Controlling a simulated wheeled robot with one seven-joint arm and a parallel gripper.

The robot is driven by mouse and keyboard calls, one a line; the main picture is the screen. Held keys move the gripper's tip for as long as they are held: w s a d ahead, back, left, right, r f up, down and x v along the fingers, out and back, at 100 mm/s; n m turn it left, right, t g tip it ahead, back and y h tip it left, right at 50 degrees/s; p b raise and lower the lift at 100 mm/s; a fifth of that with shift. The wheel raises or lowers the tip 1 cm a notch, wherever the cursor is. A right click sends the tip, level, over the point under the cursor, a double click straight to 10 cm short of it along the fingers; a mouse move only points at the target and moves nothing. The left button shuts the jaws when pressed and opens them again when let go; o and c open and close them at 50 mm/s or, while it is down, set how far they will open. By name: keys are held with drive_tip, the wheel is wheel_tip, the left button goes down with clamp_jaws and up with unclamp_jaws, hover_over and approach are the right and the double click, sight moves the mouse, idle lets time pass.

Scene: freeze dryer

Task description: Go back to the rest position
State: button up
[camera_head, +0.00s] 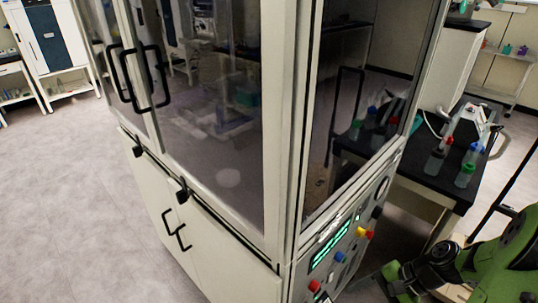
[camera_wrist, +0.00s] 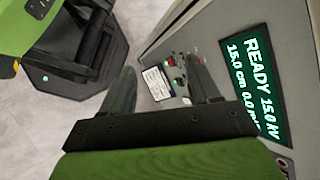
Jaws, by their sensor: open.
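My gripper (camera_wrist: 162,68) is open in the wrist view, with its two dark fingers apart and nothing held between them. Beyond the fingers is a grey control panel (camera_wrist: 222,42) with a white label, small red and green buttons and a green display (camera_wrist: 257,88) reading READY, 15.0 kV and 15.0 cm. The fingers overlap the panel in the picture; I cannot tell the exact gap. In the head view, my green arm (camera_head: 500,262) is at the lower right, beside the panelled corner of a large glass-fronted cabinet (camera_head: 275,130). The fingertips are not clear there.
The cabinet fills the middle, with black handles (camera_head: 160,75) and a panel of coloured knobs (camera_head: 345,245). A dark-topped bench (camera_head: 415,178) with coloured-cap bottles (camera_head: 466,172) stands at right, near my arm. Open floor (camera_head: 60,190) lies at left.

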drive_tip(key=s+a+r+n+t+h+p, duration=0.1)
drive_tip(key=s+a+r+n+h+p, duration=0.1)
drive_tip(key=r, duration=0.6)
drive_tip(key=s+a+r+n+t+h+p, duration=0.1)
drive_tip(key=s+a+r+n+t+h, duration=0.1)
drive_tip(key=s+r+n, duration=0.3)
drive_tip(key=s+a+r+n+t+h+p, duration=0.2)
drive_tip(key=s+a+r+n+h, duration=0.1)
drive_tip(key=r, duration=0.9)
drive_tip(key=shift+s+a+r+n+h+p, duration=0.4)
drive_tip(key=shift+s+a+n, duration=0.1)
drive_tip(key=shift+s, duration=0.1)
